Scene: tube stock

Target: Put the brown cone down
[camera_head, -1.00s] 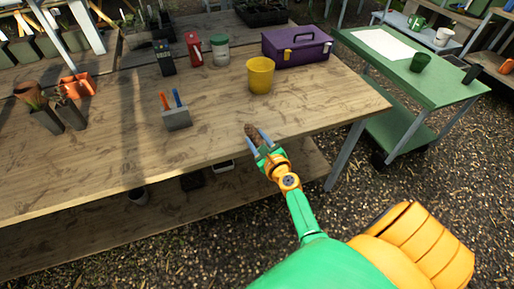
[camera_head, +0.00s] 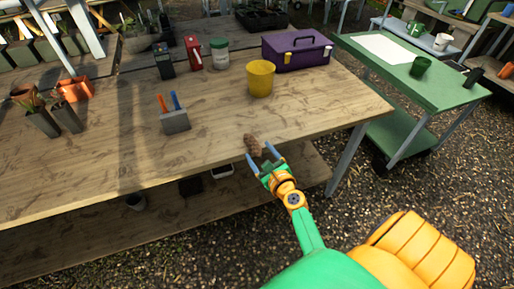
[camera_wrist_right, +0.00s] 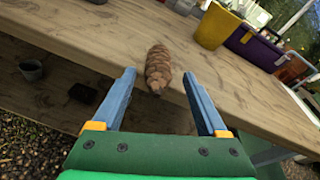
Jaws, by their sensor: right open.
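The brown cone (camera_head: 252,145) lies on the wooden table (camera_head: 140,150) near its front edge. In the right wrist view the cone (camera_wrist_right: 158,68) lies on its side on the tabletop, just beyond the fingertips and between their lines, touching neither finger. My right gripper (camera_head: 265,163) is open and empty at the table's front edge, on the near side of the cone. Its two blue fingers also show spread apart in the right wrist view (camera_wrist_right: 158,80). My left gripper is not in view.
A yellow pot (camera_head: 261,78) and a purple toolbox (camera_head: 297,49) stand behind the cone. A grey holder (camera_head: 175,121) with orange and blue tools stands to the left. A green cart (camera_head: 440,90) is at the right. The tabletop around the cone is clear.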

